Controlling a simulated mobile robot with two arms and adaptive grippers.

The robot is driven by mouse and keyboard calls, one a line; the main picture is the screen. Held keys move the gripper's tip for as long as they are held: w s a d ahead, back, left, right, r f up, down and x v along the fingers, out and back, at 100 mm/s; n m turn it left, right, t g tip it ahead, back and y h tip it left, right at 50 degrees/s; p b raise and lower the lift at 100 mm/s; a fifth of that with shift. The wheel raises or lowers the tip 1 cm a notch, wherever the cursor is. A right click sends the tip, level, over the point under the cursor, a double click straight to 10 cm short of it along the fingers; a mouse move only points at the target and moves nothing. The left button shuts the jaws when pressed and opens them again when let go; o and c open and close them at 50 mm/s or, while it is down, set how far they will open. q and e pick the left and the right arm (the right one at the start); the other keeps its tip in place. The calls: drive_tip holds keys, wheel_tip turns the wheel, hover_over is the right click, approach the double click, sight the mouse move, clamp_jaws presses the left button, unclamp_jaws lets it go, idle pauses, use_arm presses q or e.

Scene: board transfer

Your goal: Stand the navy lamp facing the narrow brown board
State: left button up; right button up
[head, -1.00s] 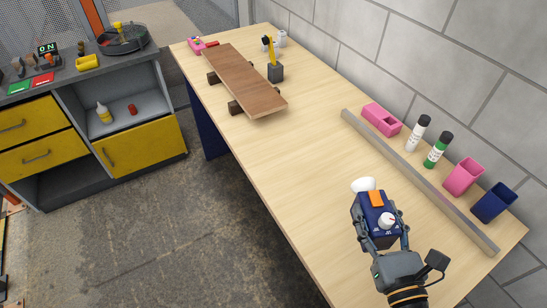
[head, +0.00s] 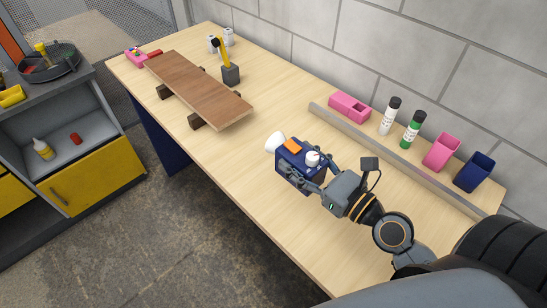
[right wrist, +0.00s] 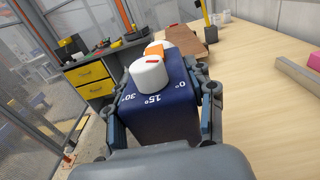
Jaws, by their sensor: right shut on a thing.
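The navy lamp (head: 289,163) is a box with a white round head, an orange block and a white knob on top. My right gripper (head: 308,172) is shut on it, one finger on each side. In the right wrist view the lamp (right wrist: 165,112) shows degree marks around the knob, and its white head points away toward the board side. I cannot tell if its base touches the table. The narrow brown board (head: 200,88) lies raised on dark wooden blocks, up and left of the lamp. My left gripper is not in view.
A grey rail (head: 390,158) runs along the table's right side. Behind it are a pink box (head: 349,106), two marker bottles, a pink cup (head: 441,152) and a navy cup (head: 473,171). A yellow-handled tool in a dark holder (head: 231,74) stands beyond the board. Table between lamp and board is clear.

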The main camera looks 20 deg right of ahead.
drive_tip(key=w+d+f+b, duration=0.1)
drive_tip(key=w+f, duration=0.1)
drive_tip(key=w, duration=0.1)
drive_tip(key=w+d+f+b, duration=0.1)
drive_tip(key=w+f, duration=0.2)
drive_tip(key=w, duration=0.1)
drive_tip(key=w+d+f+b, duration=0.1)
drive_tip(key=w+f+b, duration=0.1)
drive_tip(key=w+f, duration=0.1)
drive_tip(key=shift+w+f, duration=0.2)
drive_tip(key=shift+w, duration=0.4)
drive_tip(key=f+b, duration=0.1)
drive_tip(key=f, duration=0.1)
drive_tip(key=w+f+b, duration=0.1)
drive_tip(key=f+b, duration=0.1)
drive_tip(key=shift+d+f, duration=0.1)
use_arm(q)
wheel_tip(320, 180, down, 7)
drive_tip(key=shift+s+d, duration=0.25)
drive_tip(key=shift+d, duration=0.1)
use_arm(e)
drive_tip(key=shift+s, duration=0.1)
drive_tip(key=o, duration=1.3)
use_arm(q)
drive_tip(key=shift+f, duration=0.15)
